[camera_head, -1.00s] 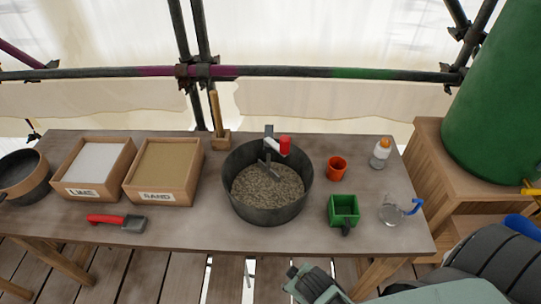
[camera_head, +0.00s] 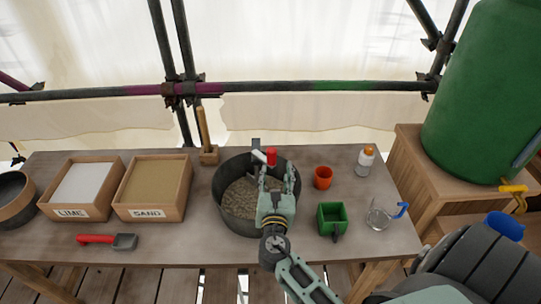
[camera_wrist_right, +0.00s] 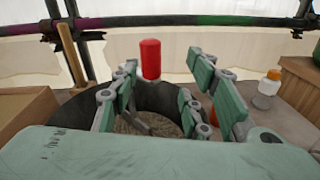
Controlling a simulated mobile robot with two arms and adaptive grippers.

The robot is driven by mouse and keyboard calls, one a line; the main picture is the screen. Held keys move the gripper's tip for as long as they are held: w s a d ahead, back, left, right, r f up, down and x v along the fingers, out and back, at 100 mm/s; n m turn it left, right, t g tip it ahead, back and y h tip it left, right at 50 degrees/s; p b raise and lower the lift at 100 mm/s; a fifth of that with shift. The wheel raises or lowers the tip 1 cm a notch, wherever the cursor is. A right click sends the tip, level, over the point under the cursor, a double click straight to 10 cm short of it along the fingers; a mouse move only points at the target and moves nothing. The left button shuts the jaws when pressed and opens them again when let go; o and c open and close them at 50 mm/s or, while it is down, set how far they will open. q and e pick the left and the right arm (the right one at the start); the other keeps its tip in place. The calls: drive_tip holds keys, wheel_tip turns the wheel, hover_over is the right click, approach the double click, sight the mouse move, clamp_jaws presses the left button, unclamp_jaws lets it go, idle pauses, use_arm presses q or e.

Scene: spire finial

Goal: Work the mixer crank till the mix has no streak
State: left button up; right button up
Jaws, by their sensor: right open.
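The mixer tub (camera_head: 231,213) is a dark round pot on the table with a grainy grey-brown mix (camera_head: 238,194) in it. Its crank has a pale arm and an upright red knob (camera_head: 271,157). The red knob also shows in the right wrist view (camera_wrist_right: 150,59), beyond and between the fingers. My right gripper (camera_head: 278,172) is over the tub, just on the near side of the knob. In the right wrist view (camera_wrist_right: 170,80) its fingers are spread and hold nothing. The gripper hides part of the mix, so I cannot tell whether it has streaks. My left gripper is out of view.
LIME (camera_head: 65,213) and SAND (camera_head: 149,213) boxes and a red-handled scoop (camera_head: 98,240) are left of the tub. An orange cup (camera_head: 323,177), green box (camera_head: 321,221), clear jug (camera_head: 377,220) and orange-capped bottle (camera_head: 365,163) are on the right.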

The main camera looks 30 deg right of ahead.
sight(272, 159)
drive_tip(key=shift+w+a+r+n+t, duration=0.1)
drive_tip(key=shift+w+n+t, duration=0.05)
drive_tip(key=shift+w+n, duration=0.3)
drive_tip(key=shift+w+a+r+n+t, duration=0.15)
drive_tip(key=shift+w+n, duration=0.2)
drive_tip(key=shift+n, duration=0.2)
drive_tip(key=p+x, duration=0.1)
drive_tip(key=x, duration=0.6)
drive_tip(key=shift+d+f, duration=0.1)
clamp_jaws()
drive_tip(key=shift+w, duration=0.1)
